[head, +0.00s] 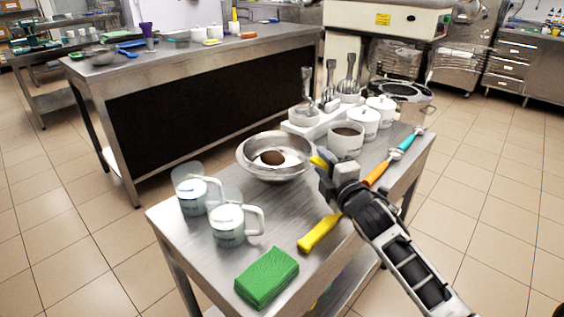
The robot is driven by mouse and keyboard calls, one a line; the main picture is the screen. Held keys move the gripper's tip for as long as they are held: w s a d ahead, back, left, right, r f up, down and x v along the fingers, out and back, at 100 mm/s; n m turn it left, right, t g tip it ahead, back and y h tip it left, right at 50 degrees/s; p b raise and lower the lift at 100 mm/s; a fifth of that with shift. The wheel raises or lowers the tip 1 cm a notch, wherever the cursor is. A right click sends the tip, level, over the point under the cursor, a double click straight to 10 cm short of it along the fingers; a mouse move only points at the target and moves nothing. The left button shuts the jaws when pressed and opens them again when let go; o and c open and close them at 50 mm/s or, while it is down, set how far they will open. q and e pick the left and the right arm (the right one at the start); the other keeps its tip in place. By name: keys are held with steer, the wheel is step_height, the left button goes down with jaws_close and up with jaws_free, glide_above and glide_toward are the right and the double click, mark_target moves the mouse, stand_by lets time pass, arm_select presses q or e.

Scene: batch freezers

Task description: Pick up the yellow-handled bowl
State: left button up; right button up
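A round metal bowl (248,167) stands on the steel table in the head view, with a brown lump inside it. A small yellow piece (317,162) shows at its right rim, beside my gripper; it looks like the bowl's handle. My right gripper (334,168) is at the bowl's right side, very close to this yellow piece. Its fingers partly cover the piece, so I cannot tell whether they are around it, touching it or shut. My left gripper is not in view.
Two clear measuring jugs (228,226) stand left of the bowl. A green block (267,277) and a yellow handle (319,233) lie nearer. White pots (363,124) and a utensil holder (309,117) stand behind. An orange-and-teal tool (405,145) lies along the right edge.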

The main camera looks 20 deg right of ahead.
jaws_close()
steer(key=shift+r, duration=0.2)
